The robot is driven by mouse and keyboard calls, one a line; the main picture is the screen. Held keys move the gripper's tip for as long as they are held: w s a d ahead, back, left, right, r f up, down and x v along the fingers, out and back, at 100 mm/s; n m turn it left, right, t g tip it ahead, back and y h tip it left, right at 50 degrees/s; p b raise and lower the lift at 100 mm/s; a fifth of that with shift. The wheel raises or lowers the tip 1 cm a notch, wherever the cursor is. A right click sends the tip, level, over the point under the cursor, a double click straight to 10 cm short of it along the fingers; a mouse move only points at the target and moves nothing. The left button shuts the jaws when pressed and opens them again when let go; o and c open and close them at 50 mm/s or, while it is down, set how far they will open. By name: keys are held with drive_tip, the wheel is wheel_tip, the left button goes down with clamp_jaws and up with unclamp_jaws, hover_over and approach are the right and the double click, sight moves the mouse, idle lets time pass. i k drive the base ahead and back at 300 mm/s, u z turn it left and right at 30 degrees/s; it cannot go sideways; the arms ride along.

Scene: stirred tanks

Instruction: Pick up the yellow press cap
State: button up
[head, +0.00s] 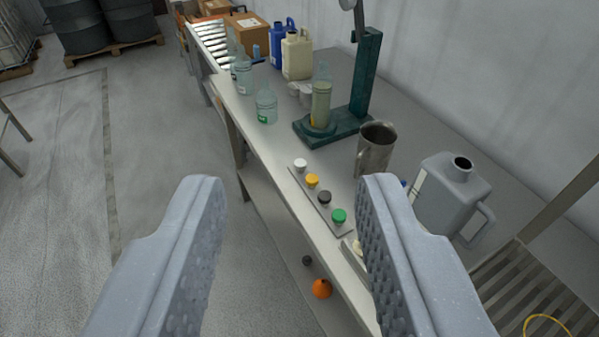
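The yellow press cap (312,181) sits on a narrow grey strip (335,224) near the front edge of the long bench. It stands in a row between a white cap (300,165) and a black cap (324,197), with a green cap (339,215) at the near end. My gripper (290,195) is wide open and empty. Its two grey fingers frame the bench edge, and the yellow cap shows in the gap between them, farther off and apart from both. The right finger hides part of the bench surface.
A steel jug (376,148) and a grey canister (452,196) stand right of the caps. A green press stand (364,85) with a bottle is behind them. Glass bottles (266,105) stand farther along. An orange object (321,288) lies below the bench. Open floor lies left.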

sight(312, 180)
drive_tip(key=u, duration=0.25)
drive_tip(key=i, duration=1.15)
